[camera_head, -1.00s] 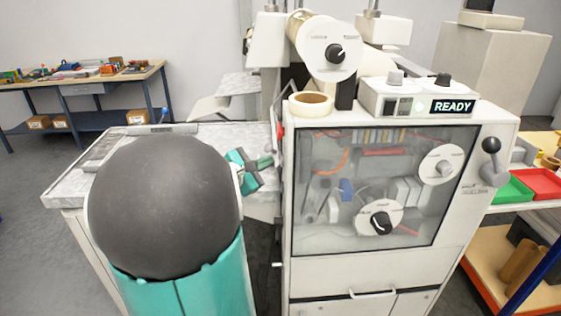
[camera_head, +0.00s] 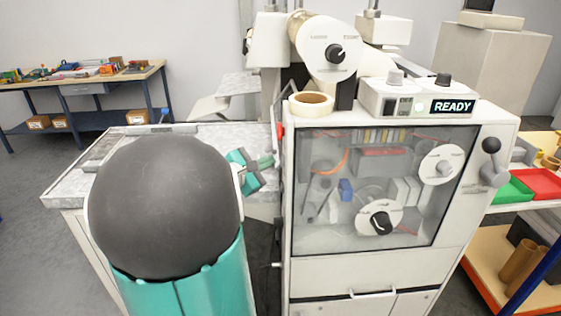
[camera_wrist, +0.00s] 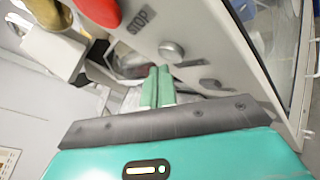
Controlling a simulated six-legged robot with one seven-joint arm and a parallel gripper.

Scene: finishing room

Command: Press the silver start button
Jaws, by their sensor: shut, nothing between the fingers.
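The silver button (camera_wrist: 172,50) is a round metal cap on the machine's pale side panel in the wrist view. It sits beside a label reading STOP and a large red button (camera_wrist: 100,8). My gripper (camera_wrist: 157,72) is shut and empty, its green fingertips together just below the silver button in the picture. I cannot tell how far the tips are from the panel. In the head view my gripper (camera_head: 268,161) is at the left side of the machine (camera_head: 340,272), and the silver button is hidden there.
The machine carries a READY display (camera_head: 453,106) and a tape roll (camera_head: 311,102) on top. A grey worktop (camera_head: 70,187) lies left of it. A workbench (camera_head: 85,82) stands back left. Red and green bins (camera_head: 540,182) are at the right.

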